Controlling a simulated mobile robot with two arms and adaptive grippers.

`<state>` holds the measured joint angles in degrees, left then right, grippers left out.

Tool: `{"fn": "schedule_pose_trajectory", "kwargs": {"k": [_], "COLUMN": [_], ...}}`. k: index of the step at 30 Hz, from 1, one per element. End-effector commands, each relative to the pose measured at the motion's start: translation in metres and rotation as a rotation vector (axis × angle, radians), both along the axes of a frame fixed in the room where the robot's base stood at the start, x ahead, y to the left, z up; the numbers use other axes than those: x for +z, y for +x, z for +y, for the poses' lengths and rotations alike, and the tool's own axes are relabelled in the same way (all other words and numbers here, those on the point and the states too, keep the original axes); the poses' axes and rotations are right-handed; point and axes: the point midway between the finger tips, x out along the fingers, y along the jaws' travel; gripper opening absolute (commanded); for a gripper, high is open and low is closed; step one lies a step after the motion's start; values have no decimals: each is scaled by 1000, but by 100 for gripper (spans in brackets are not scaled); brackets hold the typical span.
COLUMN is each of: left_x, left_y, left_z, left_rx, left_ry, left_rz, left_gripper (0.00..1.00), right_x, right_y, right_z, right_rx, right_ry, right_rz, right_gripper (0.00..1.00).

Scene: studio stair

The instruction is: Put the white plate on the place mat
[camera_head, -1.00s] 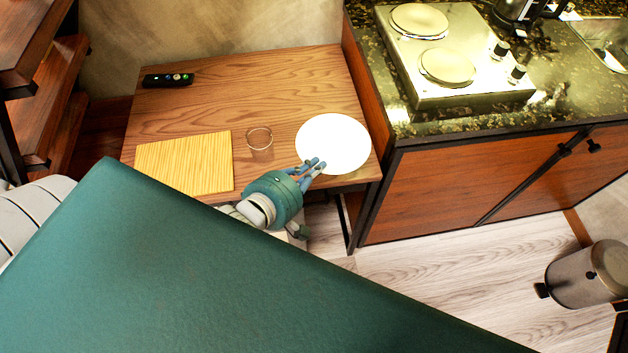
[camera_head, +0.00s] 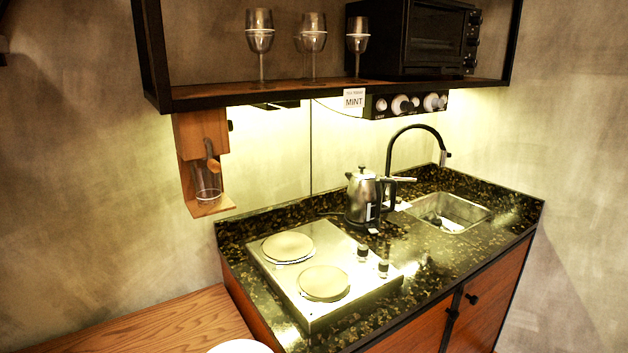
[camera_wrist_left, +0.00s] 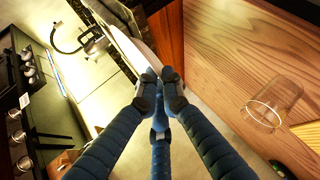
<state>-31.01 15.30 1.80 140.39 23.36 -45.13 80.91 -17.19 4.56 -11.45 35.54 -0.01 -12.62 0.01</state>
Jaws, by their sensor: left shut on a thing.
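The white plate (camera_head: 240,347) shows only as a sliver at the bottom edge of the head view. In the left wrist view the plate (camera_wrist_left: 128,45) is seen nearly edge-on, its rim between the blue fingers of my left gripper (camera_wrist_left: 158,88). The gripper is shut on that rim. The place mat (camera_wrist_left: 309,134), yellow and striped, shows only a corner at the right edge of the wrist view, apart from the plate. My right gripper is not in view.
A clear glass (camera_wrist_left: 272,102) stands on the wooden table (camera_wrist_left: 240,45) beside the mat. The dark stone counter (camera_head: 430,255) holds a two-plate hob (camera_head: 330,305), a kettle (camera_head: 362,195) and a sink (camera_head: 450,210). A shelf (camera_head: 300,93) with glasses and an oven hangs above.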

Motion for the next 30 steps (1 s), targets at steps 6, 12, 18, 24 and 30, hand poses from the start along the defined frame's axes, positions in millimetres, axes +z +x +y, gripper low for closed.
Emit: {"fn": "schedule_pose_trajectory", "kwargs": {"k": [6,12,18,24,30], "left_x": [13,48,86,104,104], "left_y": [1,-5,-17,-23,-25], "left_z": [5,6,5,4,3], "left_rx": [-192,-403,-572,-633,-638], "left_ry": [7,11,9,-3,-4], "left_rz": [-10,-12,-7,-10,-6], "left_gripper": [0,0,0,0,0], "right_x": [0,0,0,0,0], "right_y": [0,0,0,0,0], "right_z": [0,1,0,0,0], "right_rx": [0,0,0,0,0], "right_ry": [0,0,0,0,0], "right_rz": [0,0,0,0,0], "right_gripper": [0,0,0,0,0]}}
